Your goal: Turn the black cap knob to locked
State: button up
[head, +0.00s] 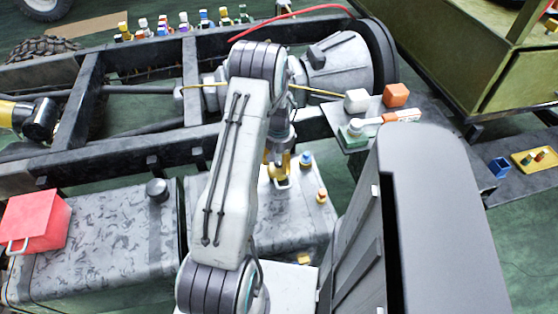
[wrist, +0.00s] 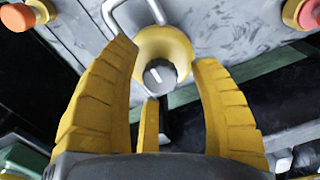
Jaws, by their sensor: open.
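The dark cap knob (wrist: 160,77) with a white pointer line sits in a yellow round collar (wrist: 165,45) on a grey panel in the wrist view. The pointer line is slightly tilted from upright in that picture. My gripper (wrist: 163,62) is open, with one yellow finger on each side of the knob; I cannot tell whether either touches it. In the head view my gripper (head: 279,165) is over the grey box top, and my arm partly hides the spot. A separate black cap (head: 157,190) stands on the grey tank at left.
A metal loop handle (wrist: 130,15) is close to the fingertips. A blue-topped knob (head: 306,159) and an orange-topped knob (head: 321,195) stand right of my gripper. A red box (head: 35,222) is on the left. A small shelf holds white (head: 357,100) and orange (head: 396,95) blocks.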

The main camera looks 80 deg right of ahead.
dwell(0.3)
jog(key=shift+f, duration=0.1)
grip_shut()
dwell(0.4)
